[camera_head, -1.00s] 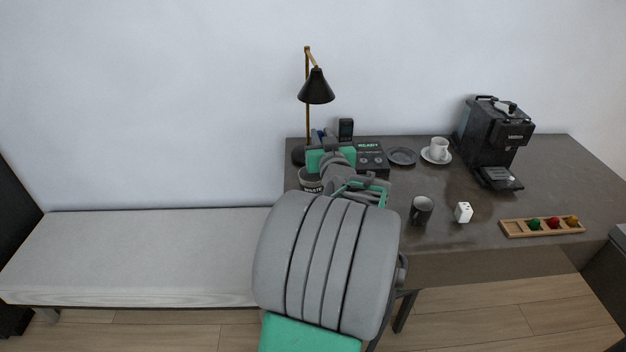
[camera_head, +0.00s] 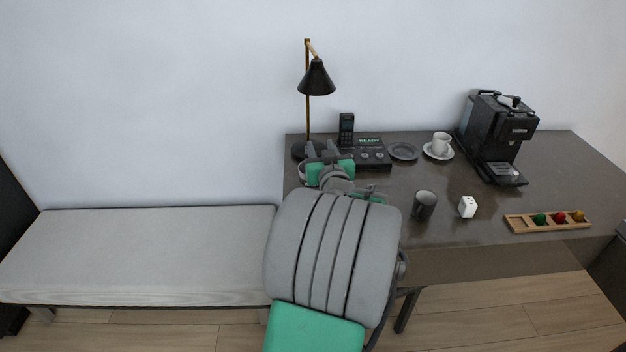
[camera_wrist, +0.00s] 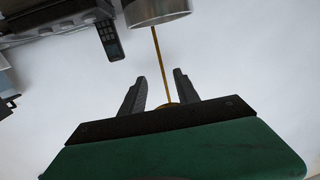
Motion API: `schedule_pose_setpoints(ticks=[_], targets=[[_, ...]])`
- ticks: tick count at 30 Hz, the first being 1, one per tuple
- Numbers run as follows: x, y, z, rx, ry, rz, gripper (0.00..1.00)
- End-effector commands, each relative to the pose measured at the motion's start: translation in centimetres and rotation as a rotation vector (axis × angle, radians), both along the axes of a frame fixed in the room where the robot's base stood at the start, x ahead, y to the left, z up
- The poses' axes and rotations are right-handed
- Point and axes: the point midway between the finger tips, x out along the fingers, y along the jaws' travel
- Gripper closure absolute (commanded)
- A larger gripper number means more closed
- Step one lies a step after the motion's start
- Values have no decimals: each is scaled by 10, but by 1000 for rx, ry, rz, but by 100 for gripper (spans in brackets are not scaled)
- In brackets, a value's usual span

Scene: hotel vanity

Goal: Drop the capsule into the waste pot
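My gripper (camera_wrist: 160,75) is open in the wrist view, with its two dark fingers apart. A small gold-coloured curved shape shows low between them; I cannot tell whether it is a capsule or part of the lamp. A grey round body (camera_wrist: 157,10) at the top edge of the wrist view looks like the waste pot. In the head view my arm hides most of the waste pot (camera_head: 302,172), at the desk's left end, and my gripper is close by it.
A black lamp (camera_head: 317,78) on a gold pole stands behind my gripper. A phone (camera_head: 346,130) and a black box (camera_head: 371,153) are to its right. A dark mug (camera_head: 424,205), a white block (camera_head: 467,207), a cup (camera_head: 441,143) and a coffee machine (camera_head: 496,130) stand farther right.

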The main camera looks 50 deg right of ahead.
Motion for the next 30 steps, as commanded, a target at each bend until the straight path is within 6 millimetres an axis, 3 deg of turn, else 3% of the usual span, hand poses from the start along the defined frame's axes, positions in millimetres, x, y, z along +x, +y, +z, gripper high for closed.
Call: schedule_pose_setpoints(ticks=[11,21,30], targets=[[-3,2,0,1,-1,-1,55],[-51,43,4,-1,-1,-5,55],[-58,52,4,0,0,1,55]])
